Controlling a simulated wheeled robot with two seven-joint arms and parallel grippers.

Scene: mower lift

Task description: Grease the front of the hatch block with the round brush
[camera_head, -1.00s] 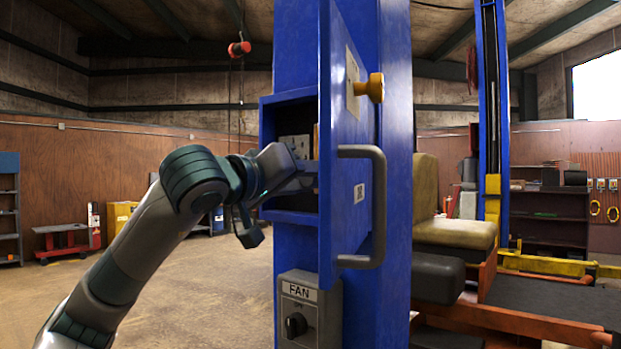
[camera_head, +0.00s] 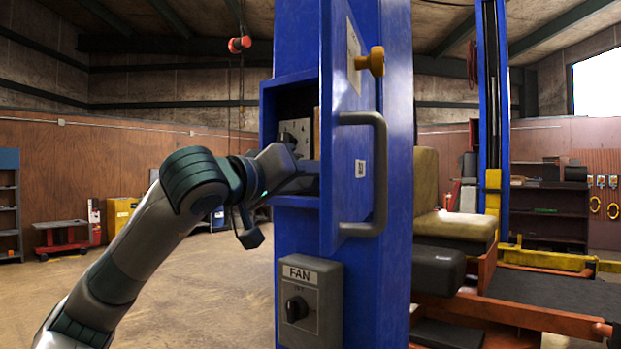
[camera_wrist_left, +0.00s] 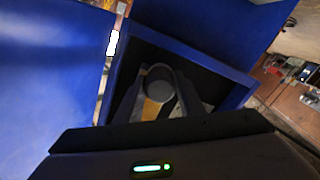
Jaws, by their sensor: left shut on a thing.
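My left gripper (camera_head: 308,178) reaches into the open blue box (camera_head: 268,135) on the blue column. In the left wrist view the gripper (camera_wrist_left: 160,100) is shut on a round grey thing (camera_wrist_left: 160,80), seen end-on. It may be the round brush, but its bristles are hidden. A yellowish piece (camera_wrist_left: 151,109) shows just below it. The open blue hatch door (camera_head: 347,150), with a grey bar handle (camera_head: 380,170), hides part of the box and the fingertips. I cannot make out the hatch block for certain. My right gripper is not in view.
A tan piece (camera_head: 317,128) and a grey-white plate (camera_head: 296,132) show inside the box. An orange knob (camera_head: 375,61) sticks out of the door. A grey FAN switch box (camera_head: 310,300) is below. A mower seat (camera_head: 455,228) stands right. The floor at left is open.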

